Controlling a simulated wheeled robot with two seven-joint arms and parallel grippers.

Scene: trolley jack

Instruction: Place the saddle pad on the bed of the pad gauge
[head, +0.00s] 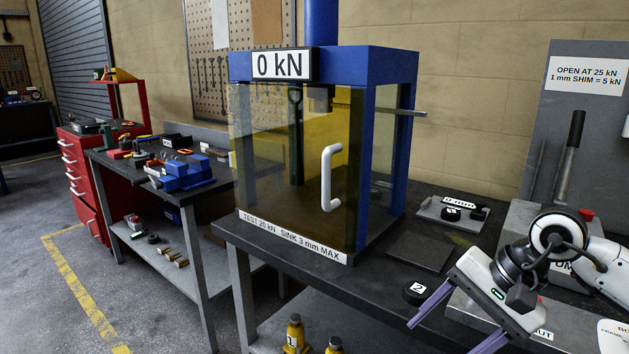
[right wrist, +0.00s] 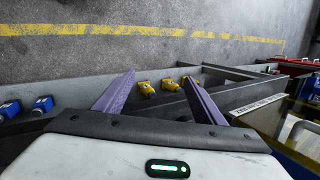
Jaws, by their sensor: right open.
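A round black pad with a white number label (head: 417,293), which looks like a saddle pad, lies on the dark bench top right of the press. Another black pad with a label (head: 451,214) sits on a small light-grey plate that looks like the pad gauge (head: 432,211), farther back on the bench. My right gripper (head: 440,340) is open, its purple fingers apart and empty, near the bench's front edge and just in front of the nearer pad. My left gripper is out of view.
A blue press with a yellow guard (head: 290,165) and white handle stands left of the pads. Yellow jacks (head: 295,335) stand below the bench. A grey block and panel (head: 590,130) crowd the right.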

